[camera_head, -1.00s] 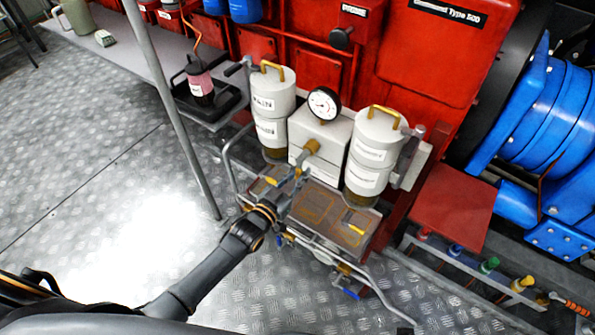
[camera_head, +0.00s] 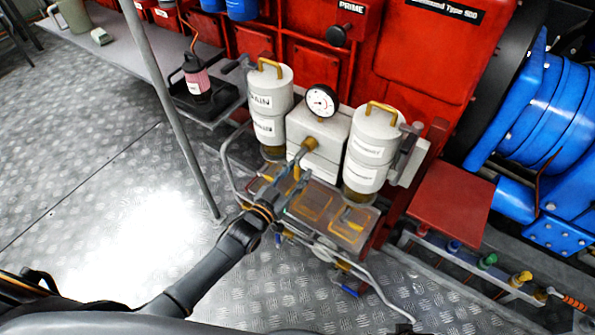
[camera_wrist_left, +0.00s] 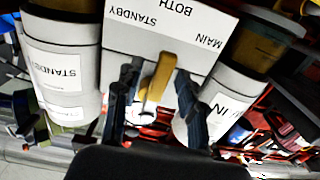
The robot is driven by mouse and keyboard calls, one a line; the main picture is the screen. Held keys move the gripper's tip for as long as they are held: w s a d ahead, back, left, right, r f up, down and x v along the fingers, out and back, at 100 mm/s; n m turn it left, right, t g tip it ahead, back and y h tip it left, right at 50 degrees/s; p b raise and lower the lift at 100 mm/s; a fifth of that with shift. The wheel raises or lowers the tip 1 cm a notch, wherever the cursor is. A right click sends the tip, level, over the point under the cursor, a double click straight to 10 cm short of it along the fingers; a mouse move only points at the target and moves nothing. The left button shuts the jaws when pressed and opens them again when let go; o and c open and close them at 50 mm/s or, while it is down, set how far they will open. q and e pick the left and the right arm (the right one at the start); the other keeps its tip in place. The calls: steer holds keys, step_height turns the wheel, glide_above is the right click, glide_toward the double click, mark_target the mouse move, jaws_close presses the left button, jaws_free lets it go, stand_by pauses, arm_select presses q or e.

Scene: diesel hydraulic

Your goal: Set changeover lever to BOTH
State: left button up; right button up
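The changeover lever (camera_head: 309,146) is a brass-coloured handle on the front of the pale box between two white filter canisters. In the left wrist view the lever (camera_wrist_left: 158,80) stands between my two dark fingers, with gaps showing on both sides. The label plate (camera_wrist_left: 170,28) behind it reads STANDBY at left, BOTH at the top and MAIN at right, all upside down. My left gripper (camera_head: 294,182) is open just in front of the lever; it also shows in the left wrist view (camera_wrist_left: 158,88). My right gripper is not in view.
White canisters (camera_head: 270,110) and (camera_head: 372,150) flank the box closely, and a round gauge (camera_head: 322,101) sits above it. A drip tray (camera_head: 318,207) with pipes lies below. Open floor (camera_head: 110,200) lies left.

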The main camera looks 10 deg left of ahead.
arm_select(q)
steer(key=v, duration=1.1)
steer(key=shift+s, duration=0.2)
steer(key=s+a+f+n+g+y, duration=0.1)
steer(key=s+f+g+y, duration=0.2)
steer(key=s+f+g, duration=0.5)
steer(key=s+a+f+n+g+y, duration=0.1)
steer(key=s+a+f+g+y, duration=0.3)
steer(key=f, duration=0.8)
steer(key=s+f+g+p, duration=0.2)
steer(key=s+p, duration=0.6)
steer(key=s, duration=0.5)
steer(key=s+a+f+g+p, duration=0.1)
steer(key=s+f+g+p, duration=0.1)
steer(key=s+p, duration=0.6)
steer(key=s, duration=0.5)
steer(key=shift+a+f+h+p, duration=0.2)
steer(key=shift+a+h+p, duration=0.05)
steer(key=shift+h+p, duration=0.15)
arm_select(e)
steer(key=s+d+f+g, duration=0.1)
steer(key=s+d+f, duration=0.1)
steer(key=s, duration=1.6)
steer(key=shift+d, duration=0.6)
